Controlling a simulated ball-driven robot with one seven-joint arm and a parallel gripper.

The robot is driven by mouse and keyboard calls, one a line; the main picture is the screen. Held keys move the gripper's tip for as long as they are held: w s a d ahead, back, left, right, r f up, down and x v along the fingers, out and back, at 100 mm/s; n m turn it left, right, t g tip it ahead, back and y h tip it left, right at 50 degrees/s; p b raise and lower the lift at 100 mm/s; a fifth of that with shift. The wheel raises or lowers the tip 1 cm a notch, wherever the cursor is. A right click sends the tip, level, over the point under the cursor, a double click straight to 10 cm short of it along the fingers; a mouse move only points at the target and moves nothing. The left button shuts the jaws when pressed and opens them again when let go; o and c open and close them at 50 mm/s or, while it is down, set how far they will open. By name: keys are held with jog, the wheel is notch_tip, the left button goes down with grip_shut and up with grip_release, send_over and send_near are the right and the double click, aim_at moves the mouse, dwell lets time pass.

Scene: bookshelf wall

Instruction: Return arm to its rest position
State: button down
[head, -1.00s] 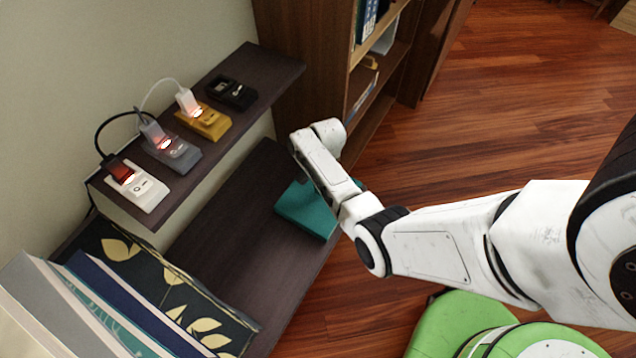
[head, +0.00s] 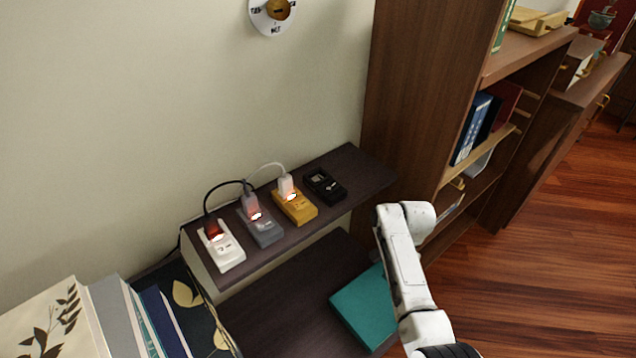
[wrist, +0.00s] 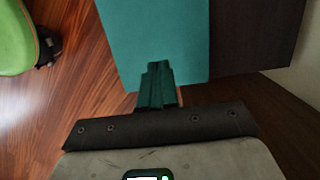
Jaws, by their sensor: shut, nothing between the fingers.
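My white arm (head: 408,275) rises from the bottom edge in the head view, right of the teal book (head: 366,307). Its fingers cannot be made out there. In the wrist view my gripper (wrist: 158,72) shows two dark fingers pressed together, shut and empty. The tips overlap the teal book (wrist: 155,30) in the picture; I cannot tell the gap between them. The rest of my arm is outside the head view.
A dark shelf (head: 345,165) holds white, grey and yellow power units with glowing plugs and a black unit (head: 323,184). A bookcase (head: 415,90) stands right of it. Books (head: 110,310) stand at lower left. Wooden floor (head: 560,220) at right is open.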

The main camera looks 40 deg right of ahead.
jog(key=s+a+r+n+t+h+p, duration=0.1)
jog(key=s+a+r+n+h+p, duration=0.1)
jog(key=s+a+r+n+p, duration=0.7)
jog(key=s+a+r+n, duration=0.7)
jog(key=a+r+n, duration=0.1)
jog(key=r, duration=0.2)
jog(key=shift+s+a+r+n, duration=0.2)
jog(key=shift+a+n, duration=0.15)
jog(key=shift+n, duration=0.05)
